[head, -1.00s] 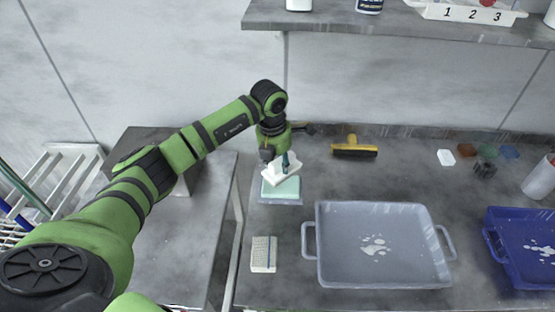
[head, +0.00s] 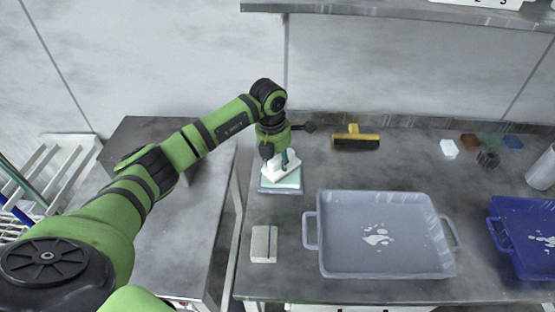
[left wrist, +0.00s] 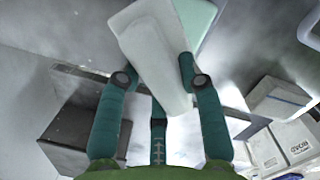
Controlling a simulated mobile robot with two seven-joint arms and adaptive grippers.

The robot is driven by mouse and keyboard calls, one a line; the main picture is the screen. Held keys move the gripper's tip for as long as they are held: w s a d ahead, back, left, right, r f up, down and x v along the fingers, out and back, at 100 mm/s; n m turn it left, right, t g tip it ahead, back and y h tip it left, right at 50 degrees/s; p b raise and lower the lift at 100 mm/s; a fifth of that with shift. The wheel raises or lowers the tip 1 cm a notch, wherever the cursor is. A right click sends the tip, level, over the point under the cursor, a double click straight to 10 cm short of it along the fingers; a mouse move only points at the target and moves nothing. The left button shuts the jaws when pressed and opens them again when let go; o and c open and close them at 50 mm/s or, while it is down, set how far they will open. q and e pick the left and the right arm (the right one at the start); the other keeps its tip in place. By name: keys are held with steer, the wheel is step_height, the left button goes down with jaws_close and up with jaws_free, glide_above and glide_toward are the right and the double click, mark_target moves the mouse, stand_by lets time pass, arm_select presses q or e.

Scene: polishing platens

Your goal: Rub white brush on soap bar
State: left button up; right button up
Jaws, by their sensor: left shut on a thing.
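My left gripper (head: 282,157) is shut on the white brush (head: 277,172), a white block with a raised handle. The brush is tilted in the picture and sits right over the pale green soap bar (head: 284,187), hiding its back part. I cannot tell for sure whether the brush touches the soap. In the left wrist view the teal fingers (left wrist: 155,82) grip both sides of the brush (left wrist: 150,45), and the soap bar (left wrist: 208,25) shows behind it at the top. My right gripper is not in view.
A white block (head: 264,244) lies in front of the soap. A grey tray (head: 312,262) with white splotches stands to its right, and a blue tray (head: 497,262) farther right. A yellow and black brush (head: 356,141) lies at the back. A shelf (head: 400,18) hangs above.

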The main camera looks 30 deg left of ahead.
mark_target(279, 155)
arm_select(q)
steer(key=shift+s+f+b, duration=0.1)
steer(key=shift+f+b, duration=0.35)
steer(key=shift+f, duration=0.2)
stand_by(1.4)
steer(key=shift+r, duration=0.1)
steer(key=shift+r+p, duration=2.45)
steer(key=shift+r, duration=1.1)
